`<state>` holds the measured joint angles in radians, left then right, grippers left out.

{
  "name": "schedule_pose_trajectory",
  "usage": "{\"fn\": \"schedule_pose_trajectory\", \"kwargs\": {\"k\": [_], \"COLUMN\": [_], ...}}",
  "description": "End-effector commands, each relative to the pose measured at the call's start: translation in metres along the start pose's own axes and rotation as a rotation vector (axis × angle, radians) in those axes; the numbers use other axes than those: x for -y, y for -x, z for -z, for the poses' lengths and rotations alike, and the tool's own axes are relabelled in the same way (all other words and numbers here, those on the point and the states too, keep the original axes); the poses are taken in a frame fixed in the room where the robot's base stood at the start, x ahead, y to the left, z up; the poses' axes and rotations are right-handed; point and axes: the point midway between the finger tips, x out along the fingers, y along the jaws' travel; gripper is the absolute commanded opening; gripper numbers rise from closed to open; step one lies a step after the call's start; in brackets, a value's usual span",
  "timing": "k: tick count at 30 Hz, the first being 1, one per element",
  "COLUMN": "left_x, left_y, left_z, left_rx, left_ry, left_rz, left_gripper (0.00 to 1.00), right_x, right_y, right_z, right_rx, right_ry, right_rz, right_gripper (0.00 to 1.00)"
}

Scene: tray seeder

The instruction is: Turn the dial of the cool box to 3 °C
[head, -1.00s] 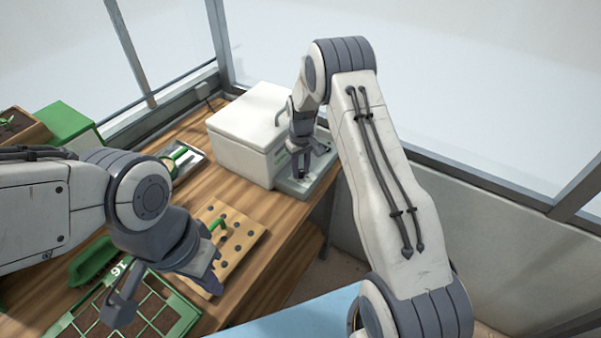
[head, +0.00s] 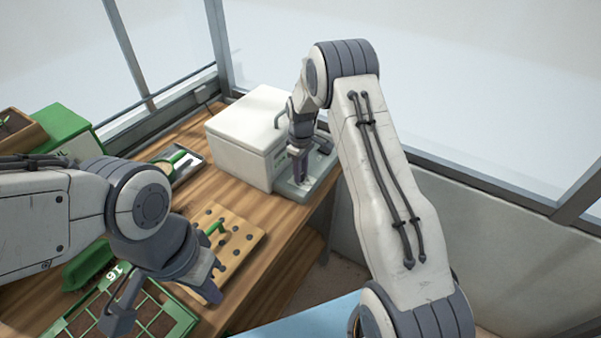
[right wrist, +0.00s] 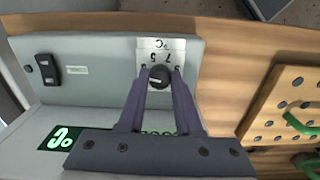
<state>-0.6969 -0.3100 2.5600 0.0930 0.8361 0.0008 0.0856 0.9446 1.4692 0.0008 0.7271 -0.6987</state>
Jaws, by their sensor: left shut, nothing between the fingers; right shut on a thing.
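The white cool box (head: 241,142) stands at the back of the bench, its grey control ledge (head: 318,178) on its right side. The dial's exact setting is unclear. My left gripper (head: 213,290) is shut and empty near the pegboard.
A wooden pegboard (head: 247,250) with a green-handled tool, a green seed tray (head: 185,318), a small metal tray (head: 190,176) and a green box (head: 62,128) stand on the bench.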

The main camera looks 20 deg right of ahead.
Motion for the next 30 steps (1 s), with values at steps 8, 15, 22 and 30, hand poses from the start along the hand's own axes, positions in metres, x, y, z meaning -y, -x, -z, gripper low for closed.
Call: {"fn": "schedule_pose_trajectory", "kwargs": {"k": [8,15,22,30], "left_x": [0.000,0.000,0.000,0.001], "left_y": [0.000,0.000,-0.003,-0.018], "left_z": [0.000,0.000,0.000,-0.001], "left_rx": [0.000,0.000,0.000,0.000], "left_ry": [0.000,0.000,0.000,-0.001], "left_rz": [0.000,0.000,0.000,0.000], "left_gripper": [0.00,0.00,0.00,0.00], "right_x": [0.000,0.000,-0.001,0.000], "right_y": [0.001,0.000,0.008,0.058], "right_z": [0.000,0.000,0.001,0.001], "right_rx": [0.000,0.001,-0.002,-0.004], "right_ry": [0.002,0.001,0.000,0.001], "right_rz": [-0.001,0.000,-0.003,-0.004], "right_gripper": [0.48,0.63,0.63,0.63]}}
